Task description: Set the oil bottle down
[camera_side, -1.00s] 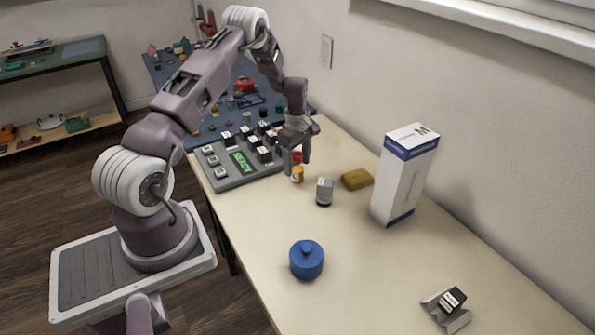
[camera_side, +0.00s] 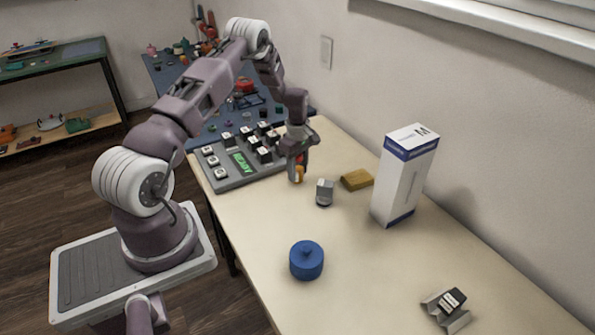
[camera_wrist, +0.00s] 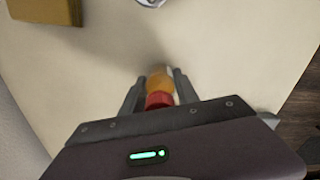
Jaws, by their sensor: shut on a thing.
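The oil bottle (camera_side: 299,175) is a small amber bottle with a red cap. It stands upright, at or very near the tabletop, just right of the keypad board. My gripper (camera_side: 298,166) points down over it with its fingers shut on it. In the wrist view the red cap and amber body of the oil bottle (camera_wrist: 158,90) show between the two fingers of my gripper (camera_wrist: 156,86). Whether the bottle's base touches the table (camera_side: 260,240) is hard to tell.
The keypad board (camera_side: 232,180) with a green READY display lies left of the gripper. A blue lidded pot (camera_side: 306,260) is nearer the front.

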